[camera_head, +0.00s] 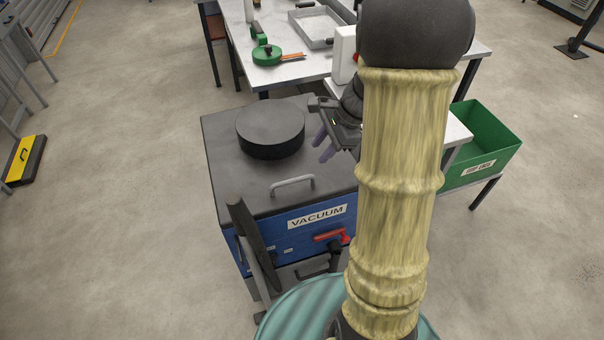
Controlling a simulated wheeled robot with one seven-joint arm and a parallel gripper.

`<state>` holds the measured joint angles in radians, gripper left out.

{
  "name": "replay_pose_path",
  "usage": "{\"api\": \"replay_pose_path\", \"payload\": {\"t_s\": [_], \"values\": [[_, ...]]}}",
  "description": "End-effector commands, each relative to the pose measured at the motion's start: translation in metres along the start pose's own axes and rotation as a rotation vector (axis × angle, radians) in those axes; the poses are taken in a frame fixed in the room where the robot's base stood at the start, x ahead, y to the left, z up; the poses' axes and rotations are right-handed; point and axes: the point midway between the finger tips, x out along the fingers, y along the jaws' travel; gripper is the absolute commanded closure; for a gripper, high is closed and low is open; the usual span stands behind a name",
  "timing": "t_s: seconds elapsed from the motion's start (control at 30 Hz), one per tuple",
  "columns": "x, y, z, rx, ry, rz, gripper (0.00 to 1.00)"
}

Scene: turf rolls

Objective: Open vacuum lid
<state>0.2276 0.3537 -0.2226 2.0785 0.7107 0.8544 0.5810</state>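The vacuum box (331,226) is a blue cabinet with a white VACUUM label on its front. Its flat dark grey lid (226,150) lies level on top, with no gap showing. A light grey bar handle (293,184) sits near the lid's front edge. A black round disc-shaped part (270,128) rests on the lid. A red lever (331,236) is on the front face below the label. My gripper (322,146) is above the lid's right side, right of the black disc and behind the handle. Its fingers look apart with nothing between them.
A white-topped table (290,70) stands behind, with a grey tray (314,30) and a green tool (266,55). A green bin (490,150) is at right. A black and yellow case (25,160) lies at left. My arm hides the box's right side.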

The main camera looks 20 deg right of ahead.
Motion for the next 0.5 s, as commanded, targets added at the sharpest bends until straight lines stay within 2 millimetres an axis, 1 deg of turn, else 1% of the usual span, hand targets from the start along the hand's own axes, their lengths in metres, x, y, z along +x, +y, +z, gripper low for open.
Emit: {"api": "replay_pose_path", "payload": {"t_s": [0.03,0.1,0.5], "values": [[0.011,0.001,0.0,0.001,0.0,0.004,0.66],[0.023,0.001,-0.001,0.001,-0.001,0.004,0.66],[0.094,0.001,-0.001,0.001,0.0,0.004,0.66]]}}
